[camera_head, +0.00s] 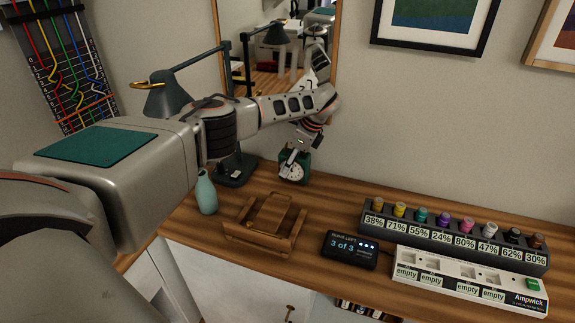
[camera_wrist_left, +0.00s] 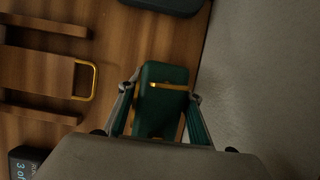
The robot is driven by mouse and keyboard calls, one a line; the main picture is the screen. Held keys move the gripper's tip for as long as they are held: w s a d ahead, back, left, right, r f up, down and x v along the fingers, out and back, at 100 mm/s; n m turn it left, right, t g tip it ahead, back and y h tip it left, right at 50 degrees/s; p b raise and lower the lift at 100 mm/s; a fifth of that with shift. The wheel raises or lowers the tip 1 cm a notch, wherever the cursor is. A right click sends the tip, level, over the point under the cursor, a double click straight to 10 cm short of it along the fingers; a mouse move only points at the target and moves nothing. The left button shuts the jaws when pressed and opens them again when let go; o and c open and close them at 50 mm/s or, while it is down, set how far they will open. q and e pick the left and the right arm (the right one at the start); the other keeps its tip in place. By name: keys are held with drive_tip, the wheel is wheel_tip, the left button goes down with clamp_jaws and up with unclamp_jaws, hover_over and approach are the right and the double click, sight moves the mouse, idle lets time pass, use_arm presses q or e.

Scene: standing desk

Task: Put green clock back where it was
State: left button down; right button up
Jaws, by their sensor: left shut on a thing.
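The green clock (camera_head: 293,168) has a white round dial and is near the back edge of the desk, close to the wall and right of the lamp base. My left gripper (camera_head: 299,152) comes down on it from above and is shut on it. In the left wrist view the clock (camera_wrist_left: 162,88) shows as a dark green block with a gold handle, between the two fingers of my left gripper (camera_wrist_left: 163,95). I cannot tell whether its underside touches the desk. My right gripper is not in view.
A wooden tray-like stand (camera_head: 246,234) lies in front of the clock, with a teal bottle (camera_head: 206,193) to its left. A dark desk lamp (camera_head: 236,174) stands left of the clock.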

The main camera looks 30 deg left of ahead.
use_arm(q)
drive_tip(key=c, duration=1.4)
unclamp_jaws()
drive_tip(key=v, duration=1.2)
drive_tip(key=shift+s+p, duration=0.1)
drive_tip(key=shift+p, duration=0.25)
drive_tip(key=shift+s+f, duration=0.1)
